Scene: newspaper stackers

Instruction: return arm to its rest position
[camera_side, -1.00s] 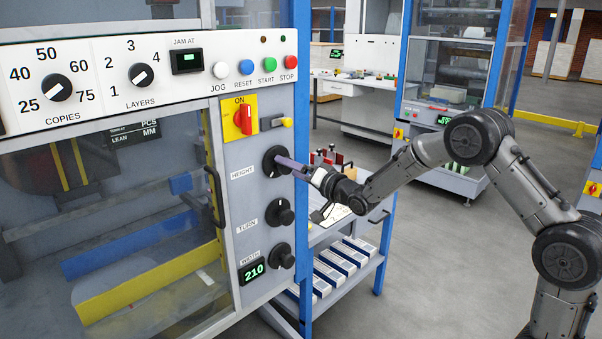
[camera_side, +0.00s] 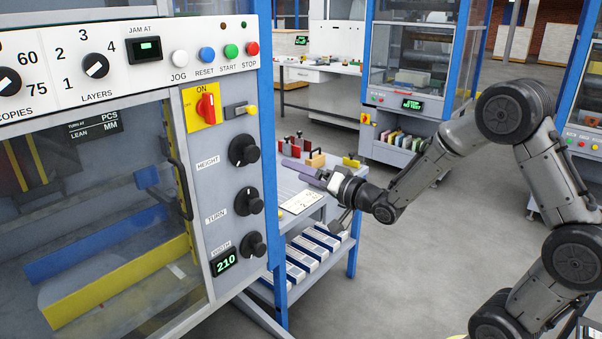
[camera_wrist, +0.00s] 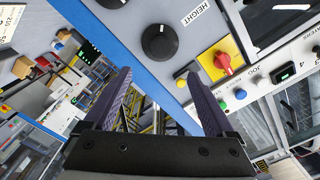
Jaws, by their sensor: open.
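My gripper (camera_side: 303,168) is open and empty in the side view, in front of the small work table and to the right of the machine panel. It is clear of the black HEIGHT knob (camera_side: 243,151). In the wrist view its two dark fingers (camera_wrist: 160,98) are spread apart with nothing between them. The HEIGHT knob also shows in the wrist view (camera_wrist: 159,42), beyond the fingers. The TURN knob (camera_side: 248,201) and WIDTH knob (camera_side: 253,245) sit below it, beside a display (camera_side: 224,262) reading 210.
A blue post (camera_side: 274,200) stands at the panel's right edge, left of my gripper. The work table (camera_side: 300,236) holds tools and a card (camera_side: 301,202), with boxes on its lower shelf. A second machine (camera_side: 412,100) stands behind. Open floor (camera_side: 440,240) lies to the right.

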